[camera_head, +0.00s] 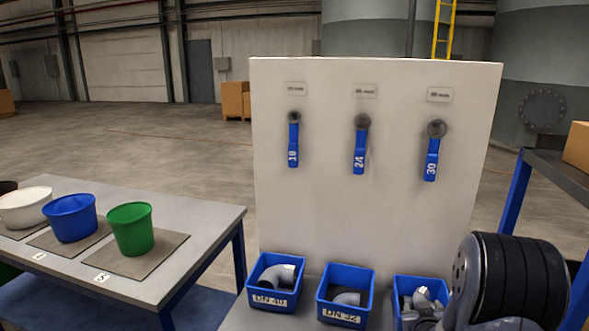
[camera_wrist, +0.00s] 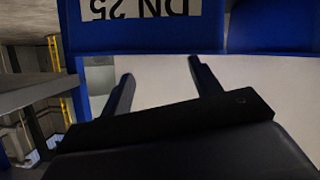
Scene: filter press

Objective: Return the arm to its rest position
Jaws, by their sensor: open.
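My gripper (camera_wrist: 160,70) shows in the wrist view with its two dark fingers spread apart and nothing between them. Beyond the fingers is a pale surface. A blue bin (camera_wrist: 210,35) with an upside-down DN 25 label lies at the top of that view, close to the fingertips; I cannot tell whether they touch it. In the head view my arm (camera_head: 510,280) fills the lower right, in front of the right-hand blue bin (camera_head: 408,283), which holds grey fittings. My gripper cannot be made out there.
A white panel (camera_head: 380,210) with several blue-handled valves stands behind blue bins labelled DN 40 (camera_head: 271,300) and DN 32 (camera_head: 342,315). A table (camera_head: 190,215) with white, blue and green buckets is at left. A dark shelf (camera_head: 560,170) is at right, near my arm.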

